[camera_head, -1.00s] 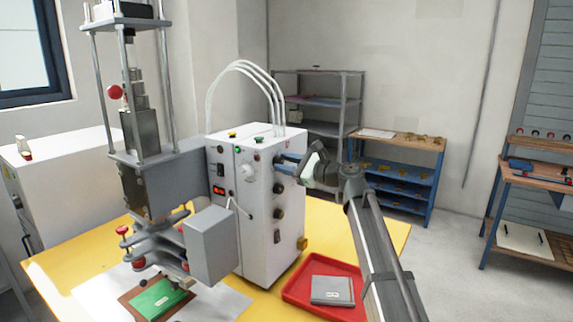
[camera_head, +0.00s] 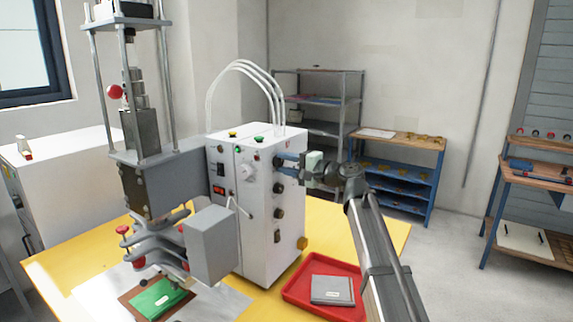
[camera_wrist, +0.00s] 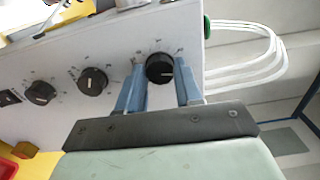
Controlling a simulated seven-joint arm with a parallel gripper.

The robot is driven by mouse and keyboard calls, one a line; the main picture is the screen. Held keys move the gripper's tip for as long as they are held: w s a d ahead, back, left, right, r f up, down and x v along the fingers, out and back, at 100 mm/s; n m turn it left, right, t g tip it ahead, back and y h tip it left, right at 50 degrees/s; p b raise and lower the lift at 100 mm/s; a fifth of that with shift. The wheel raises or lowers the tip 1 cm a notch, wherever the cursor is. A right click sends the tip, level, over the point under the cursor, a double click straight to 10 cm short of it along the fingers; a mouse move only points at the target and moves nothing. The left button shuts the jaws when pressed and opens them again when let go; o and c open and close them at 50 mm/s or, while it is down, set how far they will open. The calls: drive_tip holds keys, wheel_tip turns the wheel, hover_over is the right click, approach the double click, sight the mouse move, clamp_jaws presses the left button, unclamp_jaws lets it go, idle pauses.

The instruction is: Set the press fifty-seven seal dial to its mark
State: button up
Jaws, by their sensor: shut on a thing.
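The white press control cabinet (camera_head: 257,220) stands on the yellow table, with a column of black dials on its right side. My gripper (camera_wrist: 160,70) is shut on the top dial (camera_wrist: 158,69), with one blue finger on each side of it. A white pointer line shows on this dial, and small scale marks surround it; they are too small to read. In the head view my gripper (camera_head: 285,161) reaches this dial from the right and its fingers partly hide it. A middle dial (camera_wrist: 92,80) and a lower dial (camera_wrist: 40,92) are free. No press number is legible.
The press column (camera_head: 141,130) stands left of the cabinet, over a green piece (camera_head: 158,299). White hoses (camera_head: 243,67) arch above the cabinet. The space right of it is open.

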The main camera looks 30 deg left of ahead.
drive_tip(key=n, duration=0.4)
drive_tip(key=shift+n, duration=1.8)
drive_tip(key=o, duration=1)
drive_tip(key=shift+d, duration=0.1)
drive_tip(key=d, duration=1.3)
drive_tip(key=shift+d, duration=0.3)
